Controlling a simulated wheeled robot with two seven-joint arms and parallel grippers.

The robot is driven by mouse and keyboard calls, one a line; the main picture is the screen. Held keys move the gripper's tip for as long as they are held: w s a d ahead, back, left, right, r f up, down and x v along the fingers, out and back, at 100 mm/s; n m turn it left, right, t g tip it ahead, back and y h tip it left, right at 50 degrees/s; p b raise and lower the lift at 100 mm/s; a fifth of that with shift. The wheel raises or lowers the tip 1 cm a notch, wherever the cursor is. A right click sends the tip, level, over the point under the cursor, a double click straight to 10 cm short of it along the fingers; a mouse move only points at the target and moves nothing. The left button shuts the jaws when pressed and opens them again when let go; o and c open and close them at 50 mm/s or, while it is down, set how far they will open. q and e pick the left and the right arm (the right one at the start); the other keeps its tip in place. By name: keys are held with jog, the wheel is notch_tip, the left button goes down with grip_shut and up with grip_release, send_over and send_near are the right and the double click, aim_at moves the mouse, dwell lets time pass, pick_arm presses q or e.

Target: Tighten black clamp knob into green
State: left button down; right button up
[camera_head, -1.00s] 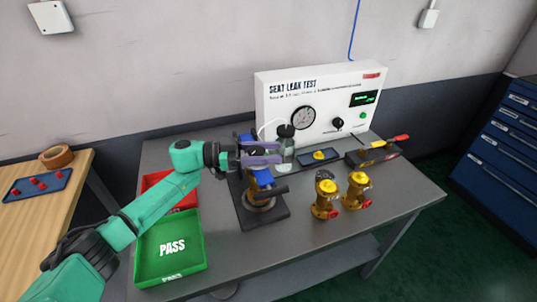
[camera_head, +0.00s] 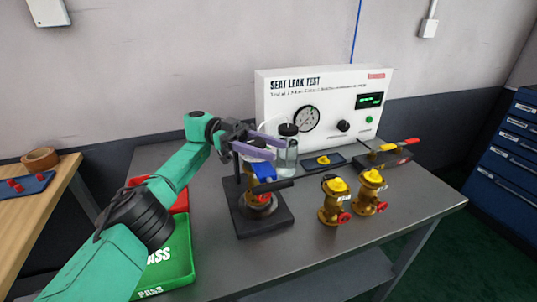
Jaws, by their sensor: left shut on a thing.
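A dark clamp stand (camera_head: 283,219) with a blue clamp part (camera_head: 264,171) holds a brass valve (camera_head: 257,196) upright on the bench. My left gripper (camera_head: 275,150), with purple fingers, is above the stand, over the blue part. Its fingers are shut on what appears to be the black clamp knob, at the top of the stand; the knob itself is mostly hidden by the fingers. No green mark on the clamp can be made out. My right gripper is not in view.
A clear jar with a black cap (camera_head: 288,156) stands right behind the fingertips. The white seat leak test panel (camera_head: 283,105) is at the back. Two brass valves with yellow tops (camera_head: 333,200) (camera_head: 370,190) stand to the right. A green PASS tray (camera_head: 178,262) is at front left.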

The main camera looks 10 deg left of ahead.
pick_arm(q)
jog(key=shift+f, duration=0.1)
dwell(0.4)
jog(key=shift+c, duration=1.4)
grip_release()
notch_tip(320, 180, up, 20)
jog(key=p, duration=1.2)
